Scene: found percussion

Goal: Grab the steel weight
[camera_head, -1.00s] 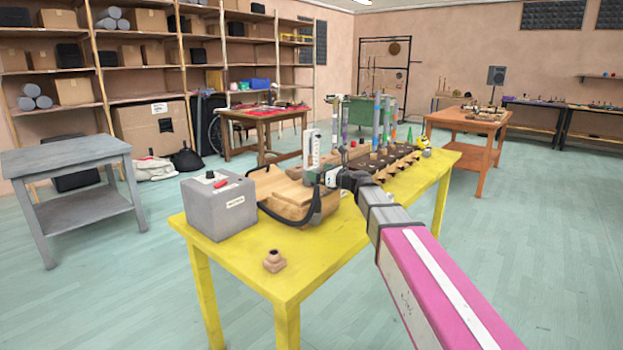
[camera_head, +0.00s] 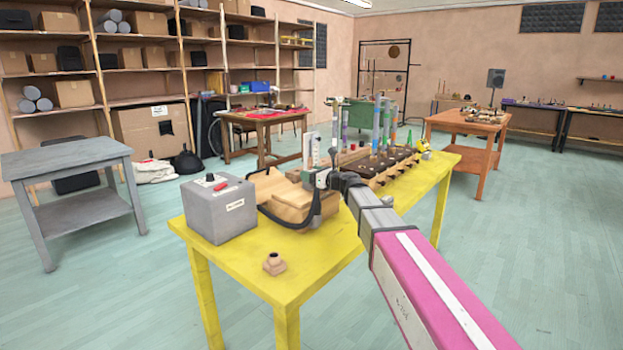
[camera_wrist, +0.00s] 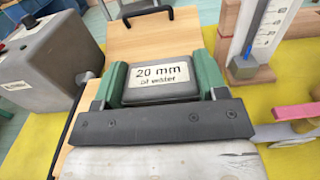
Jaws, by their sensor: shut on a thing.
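The steel weight (camera_wrist: 162,82) is a dark grey block with a white label reading "20 mm of water". My gripper (camera_wrist: 160,78) is shut on it, with a green-padded finger on its left and right sides in the wrist view. The weight is over the wooden bellows-like board (camera_wrist: 140,40); I cannot tell whether it still touches the wood. In the head view my gripper (camera_head: 322,180) is above the right part of the wooden box (camera_head: 290,205), and the weight cannot be made out there.
A grey box with a red switch (camera_head: 219,208) stands left on the yellow table (camera_head: 250,285). A scaled gauge (camera_wrist: 262,35) stands close right of my gripper. Tubes (camera_head: 376,125) rise behind. The table's front is mostly clear.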

